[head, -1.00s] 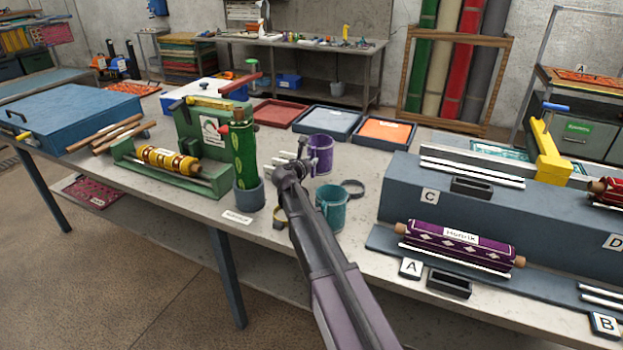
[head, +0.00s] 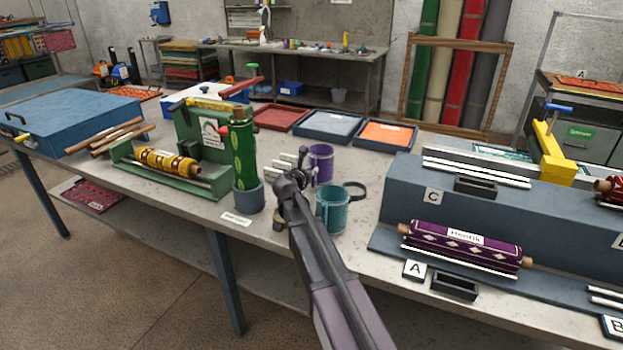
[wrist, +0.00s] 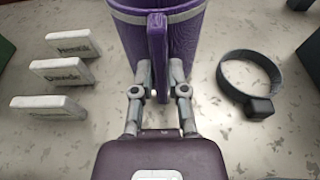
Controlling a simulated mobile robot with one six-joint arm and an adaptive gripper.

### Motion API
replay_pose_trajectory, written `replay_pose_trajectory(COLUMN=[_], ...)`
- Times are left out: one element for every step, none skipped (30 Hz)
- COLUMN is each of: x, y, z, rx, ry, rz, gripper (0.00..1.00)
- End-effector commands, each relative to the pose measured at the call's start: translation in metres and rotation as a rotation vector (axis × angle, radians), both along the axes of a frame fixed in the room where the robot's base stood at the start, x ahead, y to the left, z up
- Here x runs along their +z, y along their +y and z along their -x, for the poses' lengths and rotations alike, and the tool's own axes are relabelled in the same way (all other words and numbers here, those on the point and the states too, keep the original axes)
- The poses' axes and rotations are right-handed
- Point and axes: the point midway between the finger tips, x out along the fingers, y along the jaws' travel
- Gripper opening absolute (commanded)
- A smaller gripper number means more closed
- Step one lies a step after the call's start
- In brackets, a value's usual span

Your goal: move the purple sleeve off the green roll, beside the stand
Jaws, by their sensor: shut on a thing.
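The purple sleeve (head: 320,160) is a round open cylinder with a side handle. It is off the green roll and stands upright over the table, to the right of the stand and apart from it. My gripper (head: 303,180) is shut on its handle, which shows between the fingers in the wrist view (wrist: 157,60). I cannot tell if the sleeve's base touches the table. The green roll (head: 243,150) stands upright in the blue-grey stand (head: 248,198), with no sleeve around it.
A teal sleeve (head: 333,212) stands close in front of the purple one. A dark ring (wrist: 245,75) lies to its right, and small white name blocks (wrist: 65,72) are to its left. The blue-grey rack (head: 400,195) is further right. Bare table lies around the blocks.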

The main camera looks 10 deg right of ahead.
Motion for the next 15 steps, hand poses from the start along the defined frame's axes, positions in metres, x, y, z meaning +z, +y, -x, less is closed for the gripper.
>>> replay_pose_trajectory(x=[-0.0071,-0.0085,-0.0098,-0.0105,-0.0109,-0.0111,-0.0111,-0.0109,-0.0106,-0.0104,-0.0103,-0.0102,-0.0102,-0.0102,-0.0102], y=[-0.0002,-0.0003,-0.0003,-0.0004,-0.0004,-0.0005,-0.0005,-0.0006,-0.0006,-0.0007,-0.0007,-0.0009,-0.0009,-0.0009,-0.0010], z=[0.0000,0.0000,0.0000,0.0000,0.0000,0.0000,0.0000,0.0001,0.0000,0.0000,0.0001,0.0000,0.0000,0.0000,0.0000], rx=[0.000,0.000,0.000,0.000,0.000,0.000,-0.001,-0.001,-0.001,-0.001,-0.001,-0.001,-0.001,-0.001,-0.001], ry=[0.000,0.000,0.000,0.000,0.000,0.000,0.000,0.000,0.000,0.000,0.000,0.000,0.000,0.000,0.000], rz=[0.000,0.000,0.000,0.000,0.000,0.000,0.000,0.000,0.000,0.000,0.000,0.000,0.000,0.000,0.000], gripper=[0.00,0.00,0.00,0.00,0.00,0.00,0.00,0.00,0.00,0.00,0.00,0.00,0.00,0.00,0.00])
